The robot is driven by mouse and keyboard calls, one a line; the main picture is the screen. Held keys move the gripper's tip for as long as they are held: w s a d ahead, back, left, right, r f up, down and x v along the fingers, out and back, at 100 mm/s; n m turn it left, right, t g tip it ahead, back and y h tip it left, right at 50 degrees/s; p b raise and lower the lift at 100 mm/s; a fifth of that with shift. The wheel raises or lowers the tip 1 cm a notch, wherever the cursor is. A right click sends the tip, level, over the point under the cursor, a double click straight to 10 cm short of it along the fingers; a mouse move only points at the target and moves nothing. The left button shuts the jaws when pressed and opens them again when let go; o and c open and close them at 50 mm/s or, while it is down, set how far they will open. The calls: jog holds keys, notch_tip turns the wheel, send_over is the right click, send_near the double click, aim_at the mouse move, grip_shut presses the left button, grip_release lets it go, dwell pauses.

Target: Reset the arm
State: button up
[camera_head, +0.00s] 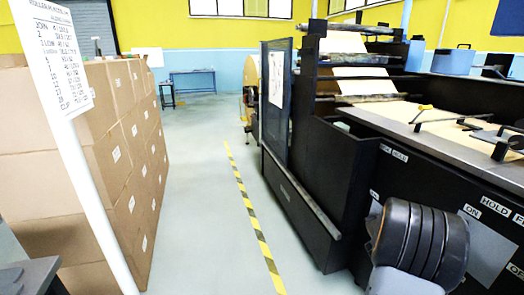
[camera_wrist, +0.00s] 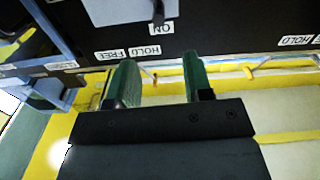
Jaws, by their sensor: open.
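My gripper (camera_wrist: 162,76) shows in the wrist view as two green fingers standing apart on a dark body. The gap between them is empty. A dark machine panel (camera_wrist: 210,30) with labels reading FREE, HOLD and ON lies beyond the fingertips. I cannot tell whether the fingers touch anything there. In the head view, a dark ribbed part at the lower right, in front of the machine (camera_head: 330,190), looks like part of my arm. I cannot make out the gripper's fingers in that view.
Stacked cardboard boxes (camera_head: 125,125) stand on the left, behind a white post with a listed sign (camera_head: 60,55). A yellow-black floor stripe (camera_head: 250,215) runs beside the machine. The grey aisle (camera_head: 195,180) is clear, with a blue table (camera_head: 193,80) at its far end.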

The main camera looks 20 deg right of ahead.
jog(key=w+a+f+n+t+y, duration=0.2)
jog(key=w+a+f+t+y, duration=0.25)
jog(key=f+y, duration=0.2)
jog(key=w+a+r+n+t+y+p, duration=0.1)
jog(key=w+a+n+y+p, duration=0.2)
jog(key=a, duration=0.5)
jog(key=w+a+r+n+t+y+p, duration=0.1)
jog(key=w+a+r+n+y+p, duration=0.1)
jog(key=a+y, duration=0.4)
jog(key=s+a+r+n+g+p, duration=0.1)
jog(key=s+a+r+n+p, duration=0.2)
jog(key=a+r, duration=0.4)
jog(key=s+a+r+n+g+y+p, duration=0.1)
jog(key=s+a+r+n+p, duration=0.2)
jog(key=a+r+p, duration=0.3)
jog(key=s+a+r+n+g+y+p, duration=0.1)
jog(key=s+a+r+n+p, duration=0.2)
jog(key=a+r, duration=0.7)
jog(key=a+n+p, duration=0.1)
jog(key=a+p, duration=0.1)
jog(key=a, duration=0.2)
jog(key=shift+s, duration=0.4)
jog(key=shift+y, duration=0.25)
